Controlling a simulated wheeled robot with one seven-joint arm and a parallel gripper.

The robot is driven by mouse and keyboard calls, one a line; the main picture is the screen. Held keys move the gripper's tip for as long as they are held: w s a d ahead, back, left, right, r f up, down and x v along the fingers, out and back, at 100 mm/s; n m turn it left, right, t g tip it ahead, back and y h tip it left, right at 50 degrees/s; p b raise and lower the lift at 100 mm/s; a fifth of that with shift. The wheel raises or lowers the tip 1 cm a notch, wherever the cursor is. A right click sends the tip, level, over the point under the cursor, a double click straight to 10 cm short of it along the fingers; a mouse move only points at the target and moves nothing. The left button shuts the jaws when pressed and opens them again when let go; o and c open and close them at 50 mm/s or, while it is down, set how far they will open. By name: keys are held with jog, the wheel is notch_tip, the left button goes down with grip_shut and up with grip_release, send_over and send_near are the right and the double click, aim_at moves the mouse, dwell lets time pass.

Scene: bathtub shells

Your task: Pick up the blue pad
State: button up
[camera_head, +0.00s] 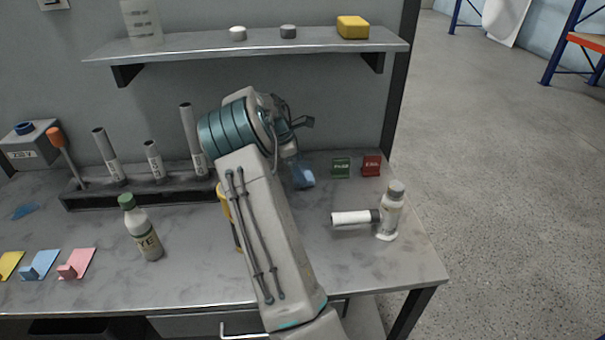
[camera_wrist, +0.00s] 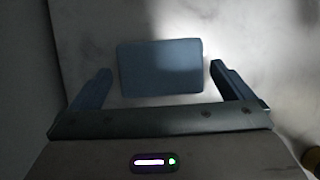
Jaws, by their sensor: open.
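A flat blue pad (camera_wrist: 160,68) lies on the worktop, centred in the wrist view. In the head view a blue patch (camera_head: 304,177) of it shows beneath my wrist, partly hidden by the arm. My gripper (camera_wrist: 160,72) is open, with one finger on each side of the pad. Gaps show between the pad and both fingers. How far the fingertips are above the worktop is hard to tell.
A bottle (camera_head: 390,210) with a white cylinder beside it stands at right. Green (camera_head: 341,168) and red (camera_head: 371,165) blocks sit near the pad. A rack (camera_head: 90,197) holds several tubes at left; a green-capped bottle (camera_head: 147,232) stands in front. The shelf (camera_head: 200,45) overhangs behind.

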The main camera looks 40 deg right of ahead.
jog(key=shift+x, duration=0.8)
jog(key=c, duration=0.7)
jog(key=shift+r, duration=0.1)
jog(key=shift+r, duration=0.55)
notch_tip(320, 180, up, 3)
jog(key=shift+f, duration=0.1)
jog(key=s+a+r, duration=0.1)
jog(key=s+r, duration=0.1)
jog(key=s, duration=0.1)
jog(key=s+a+r+b, duration=0.1)
jog(key=s+a+r, duration=0.1)
jog(key=s, duration=0.2)
jog(key=s+a+r+b, duration=0.1)
jog(key=s+a+r, duration=0.1)
jog(key=s+r, duration=0.1)
jog(key=shift+s, duration=0.25)
